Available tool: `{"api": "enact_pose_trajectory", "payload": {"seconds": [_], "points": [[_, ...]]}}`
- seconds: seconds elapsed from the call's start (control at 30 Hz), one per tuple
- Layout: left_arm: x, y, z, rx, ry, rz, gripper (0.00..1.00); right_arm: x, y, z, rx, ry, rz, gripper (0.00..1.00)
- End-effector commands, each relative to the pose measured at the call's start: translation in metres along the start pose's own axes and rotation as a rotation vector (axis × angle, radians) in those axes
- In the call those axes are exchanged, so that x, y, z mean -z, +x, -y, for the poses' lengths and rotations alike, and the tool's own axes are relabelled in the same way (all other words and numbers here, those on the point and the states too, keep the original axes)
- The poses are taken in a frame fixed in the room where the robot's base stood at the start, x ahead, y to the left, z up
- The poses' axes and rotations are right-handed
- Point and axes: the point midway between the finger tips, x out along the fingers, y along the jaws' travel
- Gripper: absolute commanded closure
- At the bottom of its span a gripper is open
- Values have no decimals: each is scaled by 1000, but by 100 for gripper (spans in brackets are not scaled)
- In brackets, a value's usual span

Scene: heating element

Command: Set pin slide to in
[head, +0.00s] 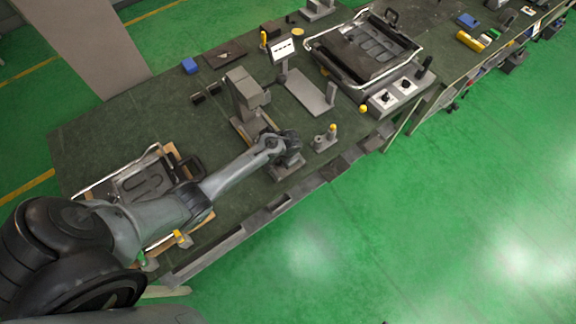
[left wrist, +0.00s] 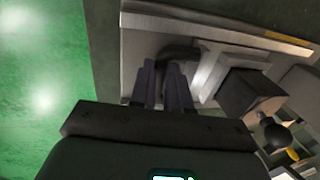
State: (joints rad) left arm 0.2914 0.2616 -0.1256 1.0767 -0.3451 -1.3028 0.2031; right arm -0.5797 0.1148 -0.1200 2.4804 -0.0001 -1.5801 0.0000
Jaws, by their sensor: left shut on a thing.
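The pin slide appears to be the grey metal fixture (head: 284,172) at the front edge of the bench in the head view, partly hidden by my left gripper. In the left wrist view, its pale metal plate (left wrist: 140,45) lies beneath the fingers, with a dark curved handle (left wrist: 180,53) at the fingertips. My left gripper (head: 292,152) is over this fixture. In the left wrist view, its two dark fingers (left wrist: 164,82) are close together, shut on the dark handle. The slide's exact position cannot be told. My right gripper is not in view.
A grey upright press-like block (head: 245,92) stands just behind my gripper. A small fixture with a yellow knob (head: 326,138) is to the right. A tray on a control box (head: 368,50) is at the back right. A wire-framed tray (head: 145,178) lies at the left.

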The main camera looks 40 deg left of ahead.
Motion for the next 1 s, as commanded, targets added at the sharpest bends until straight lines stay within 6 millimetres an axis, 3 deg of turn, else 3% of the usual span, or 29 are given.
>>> {"api": "enact_pose_trajectory", "payload": {"seconds": [0.3, 0.5, 0.93, 0.97, 1.0], "points": [[0, 13, 58, 1, -3, 2, 100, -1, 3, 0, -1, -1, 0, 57], [0, 18, 84, 0, -2, 1, 100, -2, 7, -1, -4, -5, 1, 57], [-2, 20, 94, 0, -4, 0, 100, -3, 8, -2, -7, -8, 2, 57], [-2, 20, 94, 0, -4, 0, 80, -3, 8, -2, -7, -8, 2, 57], [-2, 20, 94, 1, -4, 0, 74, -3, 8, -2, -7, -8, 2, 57]]}}
